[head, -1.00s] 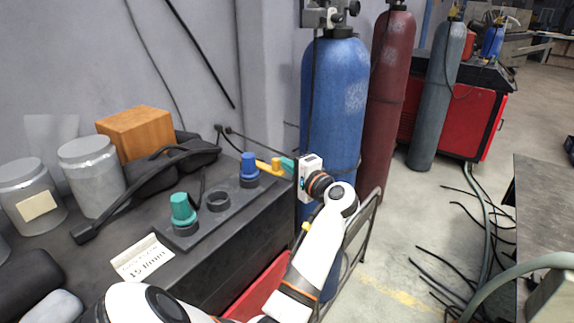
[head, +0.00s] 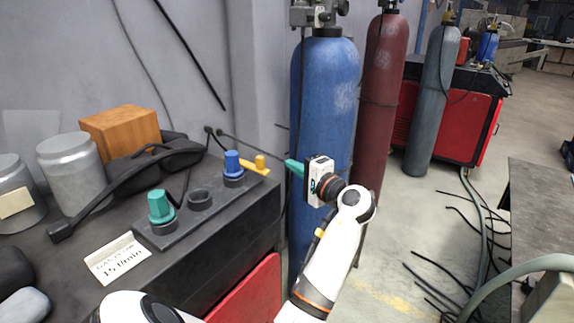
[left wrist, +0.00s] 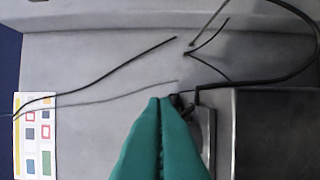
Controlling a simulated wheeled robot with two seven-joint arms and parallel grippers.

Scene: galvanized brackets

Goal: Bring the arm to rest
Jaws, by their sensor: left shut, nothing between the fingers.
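My left gripper (head: 294,167) has teal fingers and is in front of the blue gas cylinder, to the right of the yellow piece at the bench's end. Its fingers are closed together with nothing between them, and they also show in the left wrist view (left wrist: 160,140). My white left arm (head: 335,250) reaches up from the bottom of the head view, its wrist bent so that the fingers point left. My right gripper is in neither view.
A dark bench (head: 85,283) holds a strip with a teal knob (head: 160,206), an empty ring (head: 199,199), a blue knob (head: 233,164) and a yellow piece (head: 255,165). Blue (head: 325,110), maroon (head: 380,90) and grey cylinders (head: 432,100) stand behind. Cables lie on the floor at right.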

